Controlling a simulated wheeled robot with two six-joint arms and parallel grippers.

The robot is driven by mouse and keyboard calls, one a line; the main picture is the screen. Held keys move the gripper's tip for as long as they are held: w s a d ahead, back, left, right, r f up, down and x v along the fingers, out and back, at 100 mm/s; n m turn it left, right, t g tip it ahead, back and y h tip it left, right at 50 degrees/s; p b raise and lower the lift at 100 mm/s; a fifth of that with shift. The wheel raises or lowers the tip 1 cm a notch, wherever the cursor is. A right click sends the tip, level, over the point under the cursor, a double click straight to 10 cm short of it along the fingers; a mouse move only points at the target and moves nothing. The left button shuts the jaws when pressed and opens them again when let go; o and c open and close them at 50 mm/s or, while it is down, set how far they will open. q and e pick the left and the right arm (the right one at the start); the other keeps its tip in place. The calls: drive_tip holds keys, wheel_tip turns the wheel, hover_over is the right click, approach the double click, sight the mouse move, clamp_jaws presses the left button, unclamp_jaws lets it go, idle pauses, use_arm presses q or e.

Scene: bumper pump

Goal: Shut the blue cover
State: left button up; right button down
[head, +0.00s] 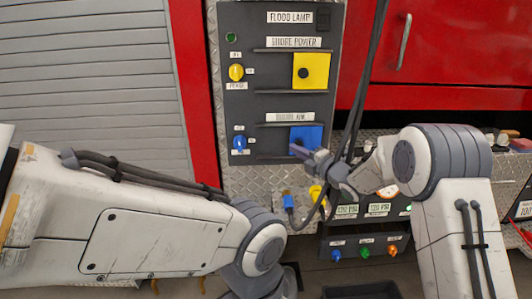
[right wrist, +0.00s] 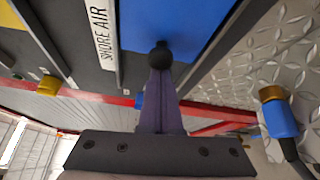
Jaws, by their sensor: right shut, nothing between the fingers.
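The blue cover (head: 311,133) is on the dark panel beside the lower label, at the right end of its horizontal rails. In the right wrist view the blue cover (right wrist: 190,20) fills the top middle, with a round black knob (right wrist: 160,54) on it. My right gripper (head: 296,149) is shut and empty, its fingertips over the cover's lower left part. In the right wrist view the shut fingers (right wrist: 160,75) end at the knob; I cannot tell whether they touch it. The knob is hidden in the head view. My left gripper is out of view; only my left arm shows.
A yellow cover (head: 316,68) with a black knob sits above. A yellow switch (head: 236,72) and a blue switch (head: 239,143) are at the panel's left. Black cables hang near my right wrist. A blue hose fitting (head: 288,201) and gauges are below.

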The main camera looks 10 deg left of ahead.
drive_tip(key=shift+d, duration=0.1)
drive_tip(key=s+d+f+m+g+h+b, duration=0.3)
drive_tip(key=s+m, duration=0.4)
drive_tip(key=s, duration=0.9)
drive_tip(key=s+d+f+m+g+h, duration=0.4)
drive_tip(key=s+m, duration=0.3)
drive_tip(key=s, duration=0.9)
drive_tip(key=s+d+f+m+g+h+b, duration=0.2)
drive_tip(key=s+f+m+g+h, duration=0.35)
drive_tip(key=s, duration=1.05)
wheel_tip(320, 180, up, 16)
drive_tip(key=m+y+p, duration=0.1)
drive_tip(key=p, duration=1.3)
drive_tip(key=shift+s+a+f+y+p, duration=0.15)
drive_tip(key=shift+s+f+y+p, duration=0.15)
drive_tip(key=shift+s+y, duration=0.1)
drive_tip(key=shift+m, duration=0.25)
